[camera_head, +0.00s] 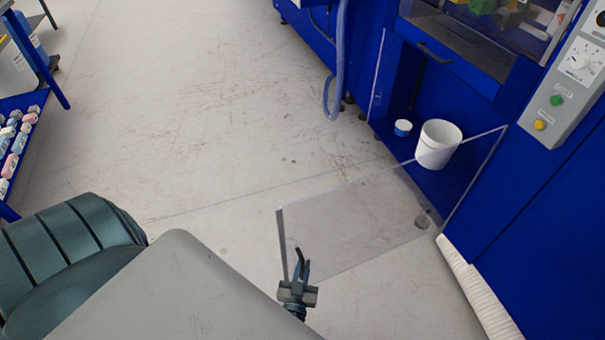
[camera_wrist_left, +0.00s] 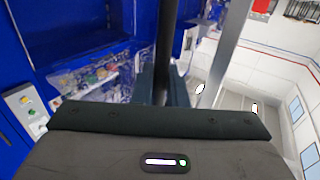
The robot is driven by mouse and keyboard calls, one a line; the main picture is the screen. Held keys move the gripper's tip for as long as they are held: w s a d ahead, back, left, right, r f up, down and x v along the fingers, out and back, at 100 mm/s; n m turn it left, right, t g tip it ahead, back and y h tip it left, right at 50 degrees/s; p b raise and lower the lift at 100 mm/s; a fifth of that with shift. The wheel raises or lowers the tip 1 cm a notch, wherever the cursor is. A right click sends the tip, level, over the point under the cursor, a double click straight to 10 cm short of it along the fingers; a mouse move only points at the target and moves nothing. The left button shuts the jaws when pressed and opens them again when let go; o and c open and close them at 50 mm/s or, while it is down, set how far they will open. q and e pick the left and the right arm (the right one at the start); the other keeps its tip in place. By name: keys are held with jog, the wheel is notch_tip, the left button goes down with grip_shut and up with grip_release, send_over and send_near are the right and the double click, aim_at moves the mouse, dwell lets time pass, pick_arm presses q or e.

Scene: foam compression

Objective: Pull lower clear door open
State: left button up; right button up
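The lower clear door (camera_head: 350,220) is swung out from the blue machine, its far side near the machine's right post and its grey free edge (camera_head: 282,240) out over the floor. My left gripper (camera_head: 302,262) is beside that free edge, at its lower part. My right gripper is not in view.
Inside the machine's lower opening stand a white bucket (camera_head: 438,145) and a small blue-and-white tub (camera_head: 403,128). A control panel (camera_head: 570,80) is at the right. A blue rack (camera_head: 22,130) with small items is at the left. The floor between is clear.

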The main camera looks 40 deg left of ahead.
pick_arm(q)
jog(key=o, duration=0.4)
jog(key=shift+w, duration=0.1)
jog(key=shift+c, duration=0.2)
